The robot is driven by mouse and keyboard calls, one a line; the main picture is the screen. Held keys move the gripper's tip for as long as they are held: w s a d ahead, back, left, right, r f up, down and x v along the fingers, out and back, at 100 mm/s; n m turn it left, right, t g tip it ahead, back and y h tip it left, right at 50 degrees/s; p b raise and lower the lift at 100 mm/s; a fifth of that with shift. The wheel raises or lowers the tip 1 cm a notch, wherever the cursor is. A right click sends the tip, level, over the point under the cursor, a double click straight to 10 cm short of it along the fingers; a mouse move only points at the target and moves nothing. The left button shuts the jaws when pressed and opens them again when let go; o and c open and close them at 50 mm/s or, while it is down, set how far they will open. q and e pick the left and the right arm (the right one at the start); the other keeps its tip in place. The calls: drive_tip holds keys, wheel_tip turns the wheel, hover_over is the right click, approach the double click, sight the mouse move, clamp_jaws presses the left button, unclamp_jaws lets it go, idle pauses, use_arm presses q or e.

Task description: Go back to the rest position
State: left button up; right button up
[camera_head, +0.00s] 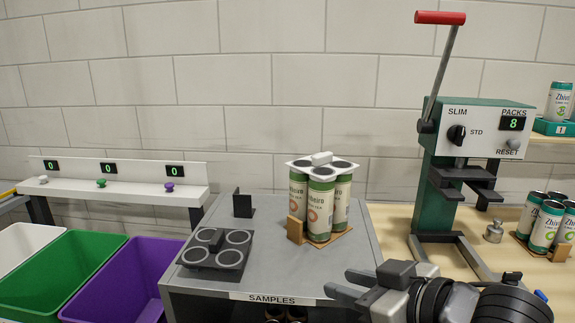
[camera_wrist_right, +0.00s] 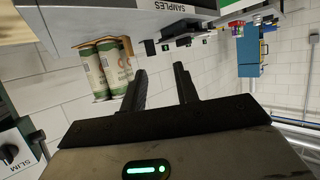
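My right gripper (camera_head: 344,284) is at the lower right of the head view, in front of the front edge of the grey samples table (camera_head: 205,279). Its two fingers are apart with nothing between them, which the right wrist view also shows (camera_wrist_right: 160,72). A pack of green and cream cans (camera_head: 320,209) stands upright on a wooden holder on that table, with a white carrier on its tops. The gripper is apart from the pack. My left gripper is not in view.
A dark tray with round recesses (camera_head: 217,248) lies on the table beside a small black bracket (camera_head: 243,205). A green lever press (camera_head: 470,150) stands right, near a metal weight (camera_head: 493,231) and more cans (camera_head: 546,225). White, green (camera_head: 62,270) and purple (camera_head: 130,275) bins stand left.

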wheel_tip(320, 180, down, 18)
drive_tip(key=d+r+m+t+h, duration=0.1)
drive_tip(key=d+m+h, duration=0.2)
drive_tip(key=m, duration=0.1)
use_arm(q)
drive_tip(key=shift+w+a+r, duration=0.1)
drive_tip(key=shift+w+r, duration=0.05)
use_arm(e)
drive_tip(key=s+d+f+m+g+h, duration=0.1)
drive_tip(key=s+d+f+h, duration=0.2)
drive_tip(key=s+f, duration=1.1)
wheel_tip(320, 180, down, 2)
drive_tip(key=shift+d+f+g, duration=0.25)
drive_tip(key=shift+d+g, duration=0.05)
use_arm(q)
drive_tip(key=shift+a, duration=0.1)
